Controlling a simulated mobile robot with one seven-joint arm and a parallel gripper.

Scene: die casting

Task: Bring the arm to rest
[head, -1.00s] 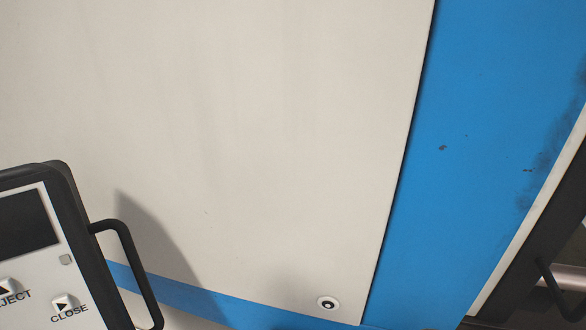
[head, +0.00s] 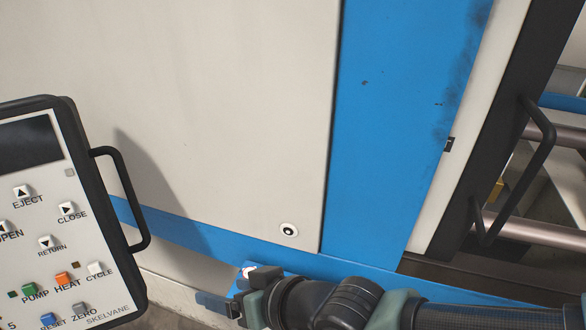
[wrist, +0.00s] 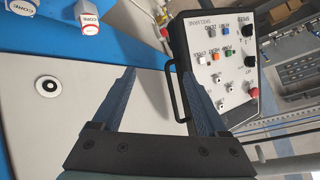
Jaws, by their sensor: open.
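My gripper (head: 224,284) shows low in the middle of the head view, at the end of my dark arm, which reaches in from the right. It is in front of the machine's lower blue stripe. In the wrist view my gripper (wrist: 159,73) has its two blue-grey fingers spread apart with nothing between them. Beyond the fingers are the machine's pale panel and the control pendant (wrist: 215,70). From the wrist view I cannot tell how far the fingers are from the pendant.
The control pendant (head: 60,215) with its black handle (head: 128,200) stands at left in the head view. The pale machine panel (head: 200,100) and blue frame (head: 385,120) fill the middle. A dark-edged door with a handle (head: 530,160) is at right, with metal bars behind.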

